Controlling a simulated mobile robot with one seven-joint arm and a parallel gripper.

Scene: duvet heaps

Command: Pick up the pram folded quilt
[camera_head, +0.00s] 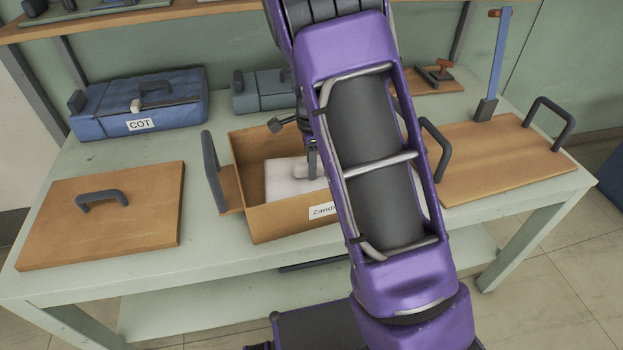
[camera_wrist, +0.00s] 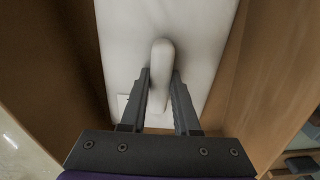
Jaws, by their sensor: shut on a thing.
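A white folded quilt (camera_head: 285,182) lies inside an open wooden box (camera_head: 285,225). In the wrist view the white quilt (camera_wrist: 115,45) has a raised pale loop or handle (camera_wrist: 162,60) on top. My gripper (camera_wrist: 160,82) is shut on this handle, one finger on each side. A small pale label (camera_wrist: 123,103) shows beside the left finger, but I cannot read it. In the head view my gripper (camera_head: 312,160) is over the box, and my arm hides the right part of the quilt and box.
The box stands on a pale green table (camera_head: 100,270), its label partly hidden. A wooden lid (camera_head: 110,225) lies left and a wooden board with handles (camera_head: 490,160) right. Behind are a blue case (camera_head: 175,95) labelled COT and a grey-blue case (camera_head: 262,92). A shelf (camera_head: 130,18) runs above.

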